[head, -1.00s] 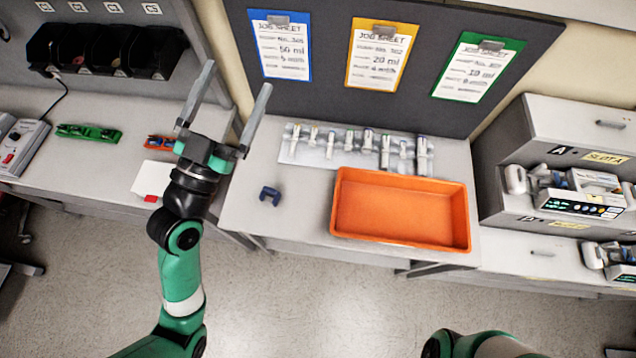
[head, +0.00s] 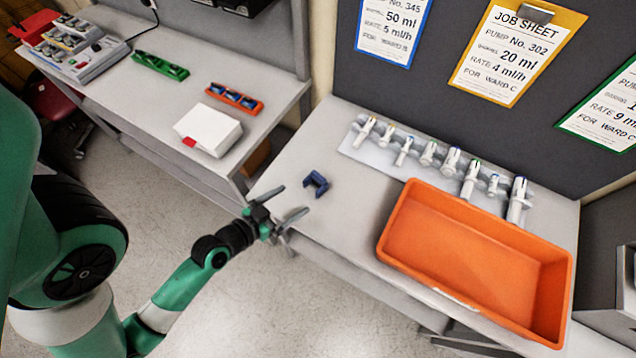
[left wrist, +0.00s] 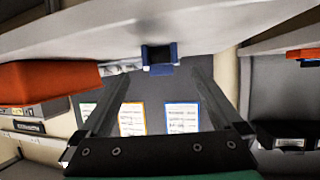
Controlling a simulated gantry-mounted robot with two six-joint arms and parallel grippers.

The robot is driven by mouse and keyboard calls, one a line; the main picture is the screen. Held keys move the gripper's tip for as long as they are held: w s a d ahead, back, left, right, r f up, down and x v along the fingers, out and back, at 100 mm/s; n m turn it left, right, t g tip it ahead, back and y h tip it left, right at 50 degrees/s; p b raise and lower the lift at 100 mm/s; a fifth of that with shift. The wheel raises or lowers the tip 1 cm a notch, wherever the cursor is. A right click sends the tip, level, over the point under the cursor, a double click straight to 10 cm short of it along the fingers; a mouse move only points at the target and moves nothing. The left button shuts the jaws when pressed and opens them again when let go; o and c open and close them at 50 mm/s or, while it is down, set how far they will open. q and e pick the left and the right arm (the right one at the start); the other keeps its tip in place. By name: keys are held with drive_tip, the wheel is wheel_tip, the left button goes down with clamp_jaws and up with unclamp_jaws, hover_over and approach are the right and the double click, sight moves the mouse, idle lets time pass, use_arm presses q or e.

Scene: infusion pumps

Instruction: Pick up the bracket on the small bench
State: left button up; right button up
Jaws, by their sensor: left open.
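The dark blue bracket (head: 316,183) stands near the left front of the small grey bench (head: 345,232). In the left wrist view, which is turned over, the bracket (left wrist: 159,58) shows beyond my fingers, near the middle. My left gripper (head: 293,202) is open and empty at the bench's front left edge, its fingers pointing toward the bracket and a short way from it. The fingers also show in the left wrist view (left wrist: 158,85), spread apart. They do not touch the bracket. My right gripper is not in view.
An orange tray (head: 480,255) fills the right of the bench. Several syringes (head: 428,152) stand in a rack (head: 372,160) behind. A side bench to the left holds a white box (head: 208,131), an orange holder (head: 234,98) and a green holder (head: 160,66). Bench space around the bracket is clear.

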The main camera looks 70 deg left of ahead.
sight(317, 181)
use_arm(q)
drive_tip(key=x, duration=0.5)
drive_tip(key=shift+w+r, duration=0.1)
drive_tip(key=shift+w, duration=0.05)
drive_tip(key=x, duration=0.2)
drive_tip(key=r+x, duration=0.1)
drive_tip(key=x, duration=0.2)
drive_tip(key=shift+w+a+b, duration=0.25)
drive_tip(key=shift+w+b, duration=0.05)
drive_tip(key=shift+b, duration=0.1)
drive_tip(key=shift+r, duration=0.1)
drive_tip(key=c, duration=1.4)
